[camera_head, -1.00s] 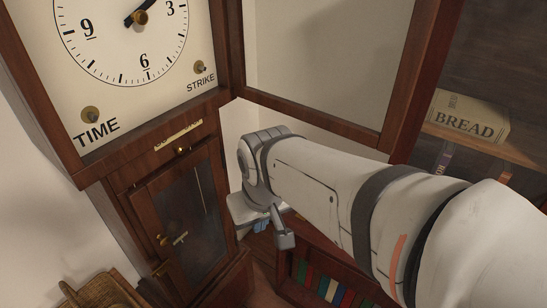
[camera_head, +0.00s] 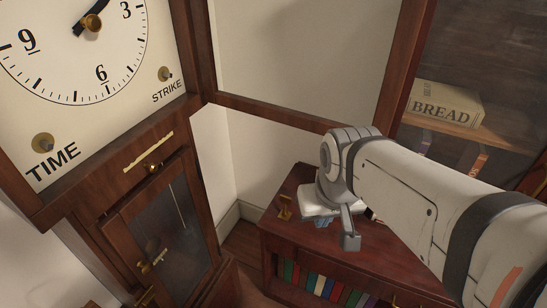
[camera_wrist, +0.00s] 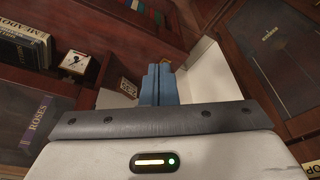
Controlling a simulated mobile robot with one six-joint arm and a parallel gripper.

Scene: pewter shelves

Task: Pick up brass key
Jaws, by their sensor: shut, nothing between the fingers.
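A small brass piece (camera_head: 285,207) stands on the left end of the low bookcase top; it may be the brass key, but it is too small to tell. Another key-like brass piece (camera_head: 152,261) sits on the clock's lower glass door. My gripper (camera_head: 322,222) is above the low bookcase, right of the first brass piece and apart from it. Its blue fingers are partly hidden behind my wrist. In the wrist view the fingers (camera_wrist: 158,84) are shut together with nothing between them. I cannot make out a key there.
The tall clock (camera_head: 110,130) fills the left, its framed glass door (camera_head: 300,118) swung open beside my arm. The low bookcase (camera_head: 300,262) holds several coloured books. A shelf at right holds a BREAD book (camera_head: 447,106). Bare floor (camera_head: 243,240) shows between clock and bookcase.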

